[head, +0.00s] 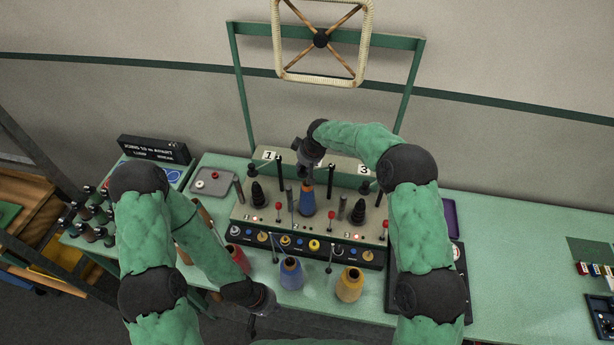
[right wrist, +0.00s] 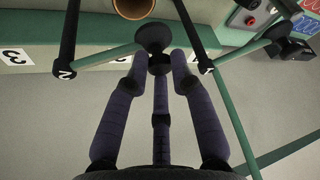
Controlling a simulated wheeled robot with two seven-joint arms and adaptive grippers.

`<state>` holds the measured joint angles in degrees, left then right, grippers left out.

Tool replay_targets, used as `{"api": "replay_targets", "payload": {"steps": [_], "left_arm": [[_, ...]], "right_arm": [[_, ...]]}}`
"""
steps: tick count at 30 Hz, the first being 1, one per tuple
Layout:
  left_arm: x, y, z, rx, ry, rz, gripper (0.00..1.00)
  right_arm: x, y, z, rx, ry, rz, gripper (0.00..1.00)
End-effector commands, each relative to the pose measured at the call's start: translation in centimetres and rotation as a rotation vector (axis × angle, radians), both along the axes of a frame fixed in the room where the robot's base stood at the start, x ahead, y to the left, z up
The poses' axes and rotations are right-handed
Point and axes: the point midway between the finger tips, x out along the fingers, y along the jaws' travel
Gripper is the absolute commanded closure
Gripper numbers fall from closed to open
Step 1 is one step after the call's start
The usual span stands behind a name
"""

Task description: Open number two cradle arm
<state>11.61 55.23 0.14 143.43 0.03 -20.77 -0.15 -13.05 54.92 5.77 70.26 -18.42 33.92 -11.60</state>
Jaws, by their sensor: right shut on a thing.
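My right gripper (head: 308,172) reaches down at the middle station of the console (head: 240,213), between the number 1 label (head: 268,155) and the number 3 label (head: 363,169).
Thin posts and red-topped levers (head: 330,216) crowd around the stations. A grey tray (head: 211,184) lies left. The table at right (head: 515,255) is mostly clear.

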Motion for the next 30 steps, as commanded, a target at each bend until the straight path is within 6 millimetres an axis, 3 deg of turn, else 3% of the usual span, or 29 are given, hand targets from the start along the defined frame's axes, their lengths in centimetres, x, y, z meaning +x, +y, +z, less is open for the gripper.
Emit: {"api": "replay_targets", "payload": {"steps": [1,3,10,21,30], "left_arm": [[0.0,0.0,-1.6,0.000,0.000,0.000,1.00],[0.0,0.0,-2.7,0.000,0.000,0.000,1.00],[0.0,0.0,-5.3,0.000,0.000,0.000,1.00],[0.0,0.0,-6.5,0.000,0.000,0.000,1.00],[0.0,0.0,-6.7,0.000,0.000,0.000,1.00]], "right_arm": [[0.6,0.3,-0.6,0.000,-0.006,-0.038,1.00],[1.3,0.5,-0.6,0.000,-0.006,-0.106,1.00],[3.4,0.8,-0.5,0.001,-0.004,-0.314,1.00],[5.8,0.4,-0.2,0.000,0.000,-0.549,1.00],[6.6,0.2,0.0,0.001,0.000,-0.621,1.00]]}}
